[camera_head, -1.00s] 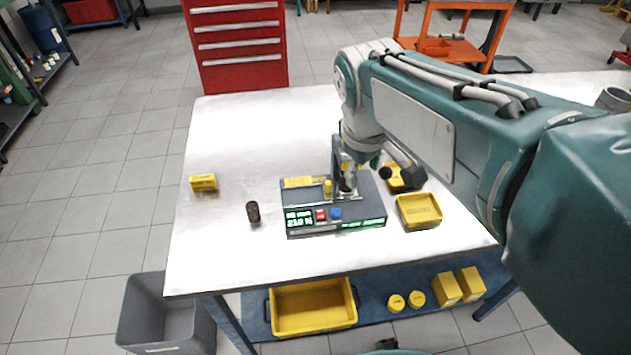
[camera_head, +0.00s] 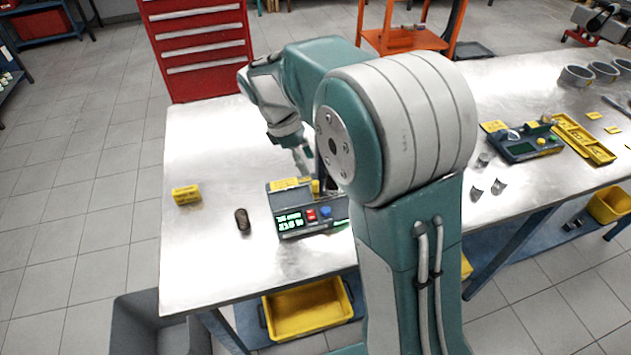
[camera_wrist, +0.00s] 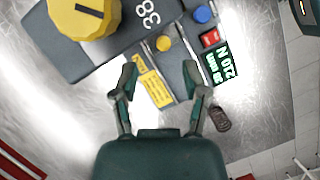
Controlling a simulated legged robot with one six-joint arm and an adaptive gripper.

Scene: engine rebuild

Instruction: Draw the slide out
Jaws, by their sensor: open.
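A grey tester box (camera_head: 288,207) with a lit green display (camera_head: 290,221), a red button (camera_head: 311,214) and a blue button (camera_head: 326,211) stands on the metal table. I cannot tell which part is the slide. My gripper (camera_wrist: 160,75) is open and appears empty; in the wrist view its fingers frame the label side of the box. My arm hides the box's right part in the head view.
A dark ribbed cylinder (camera_head: 243,220) and a yellow block (camera_head: 186,195) stand left of the box. A second device (camera_head: 525,146), a yellow tray (camera_head: 585,140) and several small parts lie on the right table. The table's left side is mostly clear.

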